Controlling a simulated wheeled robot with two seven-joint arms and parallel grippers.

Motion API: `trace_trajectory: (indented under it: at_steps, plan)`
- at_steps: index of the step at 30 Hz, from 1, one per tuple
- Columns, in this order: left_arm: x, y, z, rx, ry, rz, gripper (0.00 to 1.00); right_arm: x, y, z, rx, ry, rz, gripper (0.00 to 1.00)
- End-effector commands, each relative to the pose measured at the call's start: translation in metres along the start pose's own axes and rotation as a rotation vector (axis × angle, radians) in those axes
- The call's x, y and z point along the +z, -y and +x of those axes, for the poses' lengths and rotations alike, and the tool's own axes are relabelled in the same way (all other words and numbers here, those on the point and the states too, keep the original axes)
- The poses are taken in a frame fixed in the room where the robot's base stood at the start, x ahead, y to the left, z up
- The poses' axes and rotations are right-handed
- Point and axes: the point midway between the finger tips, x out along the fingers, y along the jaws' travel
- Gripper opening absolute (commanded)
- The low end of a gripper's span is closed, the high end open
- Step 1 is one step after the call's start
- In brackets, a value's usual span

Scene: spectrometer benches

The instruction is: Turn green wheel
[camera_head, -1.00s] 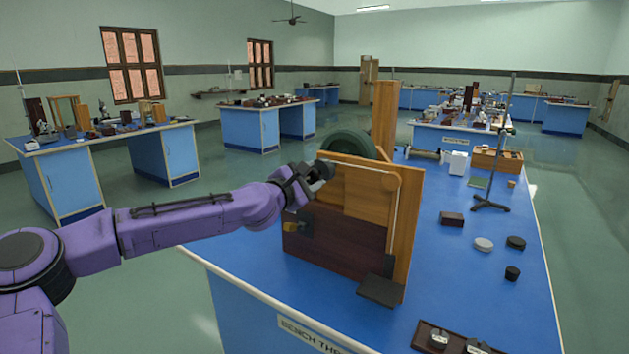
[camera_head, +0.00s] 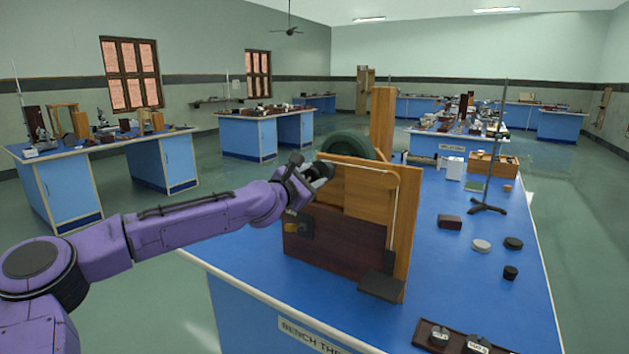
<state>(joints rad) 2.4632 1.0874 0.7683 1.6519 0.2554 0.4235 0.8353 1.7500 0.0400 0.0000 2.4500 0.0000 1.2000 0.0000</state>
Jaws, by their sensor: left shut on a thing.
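The green wheel (camera_head: 347,143) is dark green and stands upright behind the wooden board (camera_head: 368,192) of an apparatus on the blue bench. Only its upper part shows; the board hides the rest. My left gripper (camera_head: 321,172) is at the left edge of the board, next to the wheel's left side. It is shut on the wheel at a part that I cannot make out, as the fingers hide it. My right gripper is not in view.
A tall wooden post (camera_head: 382,122) rises behind the wheel. A dark box (camera_head: 338,245) is at the apparatus's foot. A black stand (camera_head: 488,207), small discs and a dark tray (camera_head: 430,335) lie to the right. Blue bench top (camera_head: 440,265) is clear between them.

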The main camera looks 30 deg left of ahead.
Motion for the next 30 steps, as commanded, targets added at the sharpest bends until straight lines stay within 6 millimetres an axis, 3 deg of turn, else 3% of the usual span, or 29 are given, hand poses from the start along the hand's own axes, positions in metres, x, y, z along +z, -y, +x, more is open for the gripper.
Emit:
trace_trajectory:
  at_steps: [30]
  plan:
    - [-0.010, -0.002, 0.001, 0.007, -0.012, -0.252, 0.00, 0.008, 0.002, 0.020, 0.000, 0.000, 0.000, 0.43]
